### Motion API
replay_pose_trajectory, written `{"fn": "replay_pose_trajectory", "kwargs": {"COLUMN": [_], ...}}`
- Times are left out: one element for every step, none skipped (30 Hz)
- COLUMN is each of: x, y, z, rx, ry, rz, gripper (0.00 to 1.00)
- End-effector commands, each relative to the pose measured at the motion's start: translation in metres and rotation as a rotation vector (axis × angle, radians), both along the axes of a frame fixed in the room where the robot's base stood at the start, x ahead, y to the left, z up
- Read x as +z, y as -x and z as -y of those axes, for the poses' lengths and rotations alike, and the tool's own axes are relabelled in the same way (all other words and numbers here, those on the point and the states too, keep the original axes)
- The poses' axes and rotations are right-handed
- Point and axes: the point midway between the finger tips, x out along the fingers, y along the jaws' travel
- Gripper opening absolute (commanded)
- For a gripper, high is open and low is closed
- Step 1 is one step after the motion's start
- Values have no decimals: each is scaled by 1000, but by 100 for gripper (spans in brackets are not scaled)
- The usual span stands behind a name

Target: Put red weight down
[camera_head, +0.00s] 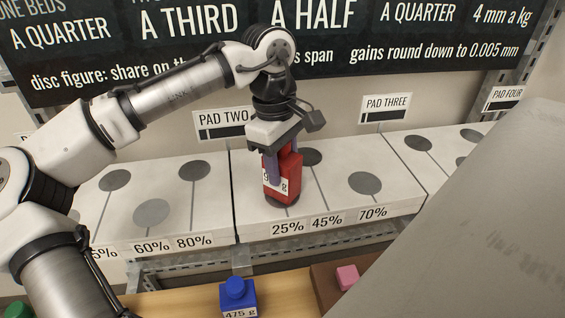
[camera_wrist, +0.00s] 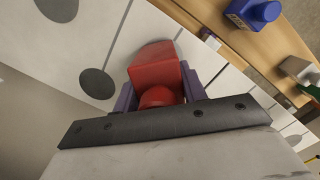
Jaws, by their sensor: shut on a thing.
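The red weight (camera_head: 289,180) is an upright red block with a white label ending in "g", partly covered by a finger. My gripper (camera_head: 277,168) is shut on it, with its purple fingers on either side. The weight is over the 25% disc (camera_head: 283,200) of the pad between the "PAD TWO" and "PAD THREE" signs; whether its base touches the disc, I cannot tell. In the wrist view the red weight (camera_wrist: 157,75) sits between the purple fingers, its knob toward the palm.
The same pad holds grey discs for 45% (camera_head: 309,157) and 70% (camera_head: 365,183), both bare. A blue 475 g weight (camera_head: 238,297) and a pink block (camera_head: 347,277) stand below in front. A grey slanted panel (camera_head: 470,230) blocks the right side.

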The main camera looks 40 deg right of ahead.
Motion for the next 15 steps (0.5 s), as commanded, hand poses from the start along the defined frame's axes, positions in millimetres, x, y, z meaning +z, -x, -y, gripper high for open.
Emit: {"fn": "replay_pose_trajectory", "kwargs": {"x": [-2, -3, -3, -3, -3, -3, -3, -3, -3, -4, -4, -6, -7, -7, -7], "y": [0, 0, 0, 0, 0, 0, 0, 0, 0, 0, 0, 0, 0, 0, 0], "z": [0, 0, 0, 0, 0, 0, 0, 0, 0, 0, 0, 0, 0, 0, 0], "rx": [-1, -1, -1, -1, -1, -1, -1, -1, -1, -1, -1, -1, -1, -1, -1], "ry": [2, 3, 4, 4, 4, 4, 4, 4, 3, 3, 3, 3, 1, 1, 1], "rz": [0, 1, 1, 1, 1, 1, 1, 1, 1, 1, 1, 1, 1, 1, 1], "gripper": [0, 0, 0, 0, 0, 0, 0, 0, 0, 0, 0, 0, 44, 48, 53]}}
